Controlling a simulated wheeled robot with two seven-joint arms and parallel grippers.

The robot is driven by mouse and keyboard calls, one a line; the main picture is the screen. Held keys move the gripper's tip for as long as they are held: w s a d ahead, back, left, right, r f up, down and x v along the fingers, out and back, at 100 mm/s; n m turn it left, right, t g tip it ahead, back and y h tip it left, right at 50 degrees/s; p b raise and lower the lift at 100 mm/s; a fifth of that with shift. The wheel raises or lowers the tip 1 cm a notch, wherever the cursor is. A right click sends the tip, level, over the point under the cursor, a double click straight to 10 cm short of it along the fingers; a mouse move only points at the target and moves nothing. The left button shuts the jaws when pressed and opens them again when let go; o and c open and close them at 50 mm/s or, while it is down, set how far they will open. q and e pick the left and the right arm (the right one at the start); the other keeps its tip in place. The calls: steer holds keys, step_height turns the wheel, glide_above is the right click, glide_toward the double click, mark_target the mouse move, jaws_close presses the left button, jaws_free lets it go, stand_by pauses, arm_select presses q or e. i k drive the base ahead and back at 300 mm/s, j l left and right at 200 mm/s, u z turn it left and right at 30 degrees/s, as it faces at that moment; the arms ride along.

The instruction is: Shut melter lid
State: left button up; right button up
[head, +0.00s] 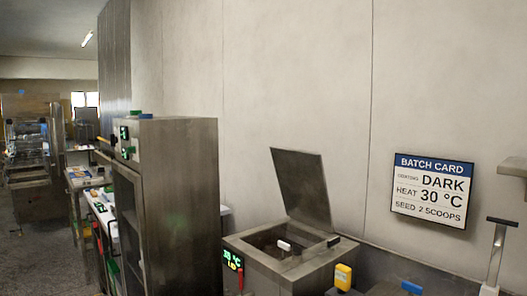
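The melter (284,272) is a grey metal box at the lower middle of the head view, with a green display reading about 30 °C on its front left. Its lid (302,187) is a flat dark panel standing up and leaning back at the rear of the opening, so the melter is open. A white piece (284,246) and a dark piece (333,241) show at the opening; I cannot tell what they are. The inside is mostly hidden. Neither of my grippers is in view.
A tall metal cabinet (181,195) stands left of the melter. A yellow item (343,277) is at its front right, and a T-handled post (497,250) stands farther right. A batch card (433,190) hangs on the wall behind. Open floor (45,264) shows at the far left.

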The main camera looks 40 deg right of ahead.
mark_target(301, 175)
steer(key=i+j+z, duration=0.1)
steer(key=i+z, duration=0.3)
steer(key=i+j+z, duration=0.3)
steer(key=i+z, duration=0.15)
steer(key=i+j+z, duration=0.8)
steer(key=j, duration=0.25)
steer(key=i, duration=0.05)
